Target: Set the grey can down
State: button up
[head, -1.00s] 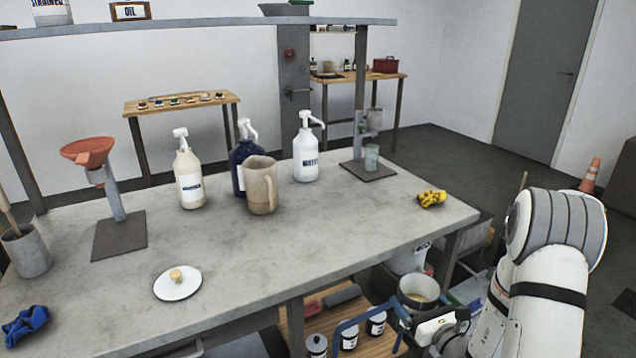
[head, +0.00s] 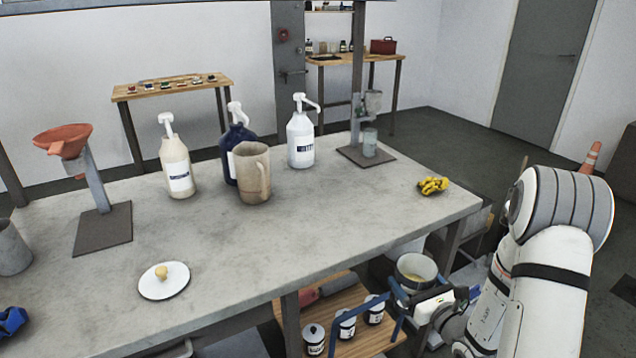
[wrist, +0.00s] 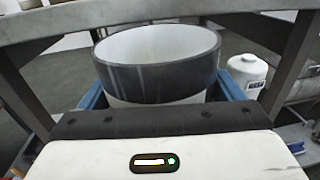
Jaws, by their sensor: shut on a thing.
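The workbench (head: 330,215) holds pump bottles, a tan jug (head: 254,178), a white lid (head: 164,281) and a yellow cloth (head: 433,186). Its front right top is clear. A wooden lower shelf (head: 350,345) holds several white jars. A bench leg (head: 290,325) stands nearby.

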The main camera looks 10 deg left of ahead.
jog(key=s+a+r+n+g+y, duration=0.2)
jog(key=a+r, duration=0.4)
jog(key=r, duration=0.3)
jog(key=s+a+r+n+g+y, duration=0.3)
jog(key=s+a+r, duration=0.3)
jog(key=r, duration=0.4)
jog(key=shift+s+a+y, duration=0.2)
jog(key=shift+a+y, duration=0.3)
jog(key=shift+a, duration=0.1)
jog(key=shift+r, duration=0.1)
